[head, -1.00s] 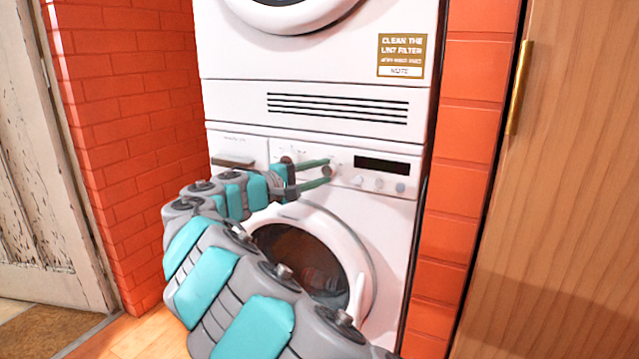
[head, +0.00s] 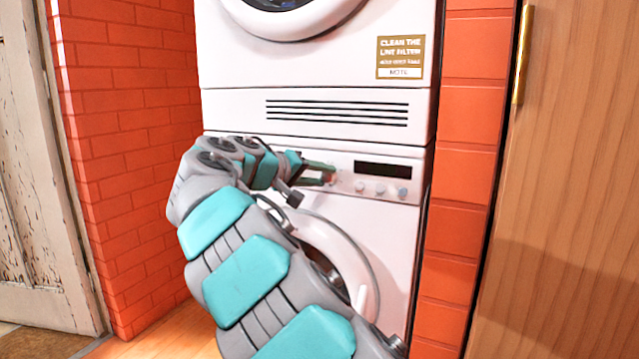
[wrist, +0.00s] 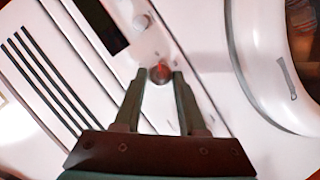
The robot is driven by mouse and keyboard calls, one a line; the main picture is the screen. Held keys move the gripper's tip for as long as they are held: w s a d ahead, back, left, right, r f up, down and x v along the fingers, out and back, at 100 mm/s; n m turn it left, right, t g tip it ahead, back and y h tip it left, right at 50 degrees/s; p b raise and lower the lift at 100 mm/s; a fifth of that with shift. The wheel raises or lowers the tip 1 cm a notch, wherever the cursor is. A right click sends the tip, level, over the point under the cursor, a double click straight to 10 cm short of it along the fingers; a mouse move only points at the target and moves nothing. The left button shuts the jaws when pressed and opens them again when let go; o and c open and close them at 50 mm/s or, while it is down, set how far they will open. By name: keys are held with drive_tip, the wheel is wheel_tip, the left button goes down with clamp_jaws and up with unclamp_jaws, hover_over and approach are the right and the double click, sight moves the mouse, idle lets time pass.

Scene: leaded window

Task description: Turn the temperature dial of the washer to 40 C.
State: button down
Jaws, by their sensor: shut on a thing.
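The washer (head: 392,222) is the lower white machine of a stack in the head view. Its dial (wrist: 160,73) is a small round reddish-brown knob in the wrist view, between the fingertips of my gripper (wrist: 160,78). In the head view my gripper (head: 328,172) reaches the panel from the left, and its fingers mostly cover the dial. My gripper is shut on the dial. The scale marks around it are too small to read, so its setting cannot be told.
Right of the dial are a dark display (head: 382,169) and small round buttons (head: 381,189). The round washer door (head: 350,245) is below, partly hidden by my arm. A second white machine (head: 310,75) stands above. Brick walls flank the stack.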

drive_tip(key=shift+d+f, duration=0.1)
drive_tip(key=shift+f, duration=0.05)
idle(0.4)
drive_tip(key=shift+c, duration=2.4)
unclamp_jaws()
drive_tip(key=v, duration=0.8)
drive_tip(key=shift+p, duration=0.4)
